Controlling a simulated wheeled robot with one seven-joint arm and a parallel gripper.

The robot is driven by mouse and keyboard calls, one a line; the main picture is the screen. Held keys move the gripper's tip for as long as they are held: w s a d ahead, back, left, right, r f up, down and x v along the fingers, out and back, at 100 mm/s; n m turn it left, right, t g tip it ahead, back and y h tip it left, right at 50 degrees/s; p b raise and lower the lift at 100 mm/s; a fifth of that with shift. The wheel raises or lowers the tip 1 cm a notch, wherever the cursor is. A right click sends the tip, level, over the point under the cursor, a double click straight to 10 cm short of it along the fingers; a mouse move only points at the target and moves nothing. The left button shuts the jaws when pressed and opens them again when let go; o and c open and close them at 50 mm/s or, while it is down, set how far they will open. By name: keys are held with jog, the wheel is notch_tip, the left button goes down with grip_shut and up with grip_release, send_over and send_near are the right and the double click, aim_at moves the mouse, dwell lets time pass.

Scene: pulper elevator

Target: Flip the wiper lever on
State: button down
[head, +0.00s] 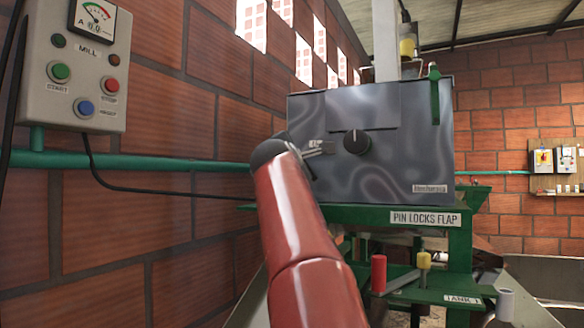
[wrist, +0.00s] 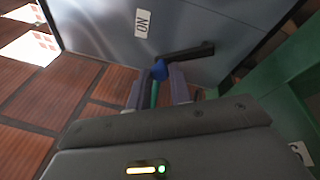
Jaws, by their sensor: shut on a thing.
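I take this to be the wiper lever. Behind it is the grey metal wall of a box (wrist: 100,30), with a tilted label (wrist: 142,23) that seems to read ON. A dark bar (wrist: 188,53) sticks out beside the knob. In the head view, my red arm hides the lever and most of the gripper at the left of the grey box (head: 380,180).
A black knob (head: 357,142) sits on the box front, above a green frame (head: 468,235). A MILL control panel (head: 75,65) hangs on the brick wall at left, with a green pipe (head: 180,165) below. A red cylinder (head: 379,272) stands on the lower shelf.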

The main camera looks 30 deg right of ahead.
jog(key=shift+s+d+r+m+h+b, duration=0.1)
jog(key=shift+s+d+m+h+b, duration=0.35)
jog(key=shift+m, duration=0.9)
jog(key=shift+s+d+r+m+h+b, duration=0.15)
jog(key=shift+s+m+h+b, duration=0.2)
jog(key=shift+m+b, duration=0.7)
jog(key=shift+s+d+r+m+h+b, duration=0.1)
jog(key=shift+s+d+m+h+b, duration=0.3)
jog(key=shift+m, duration=1.2)
jog(key=c, duration=1.3)
grip_release()
jog(key=shift+o, duration=0.2)
jog(key=shift+a, duration=0.1)
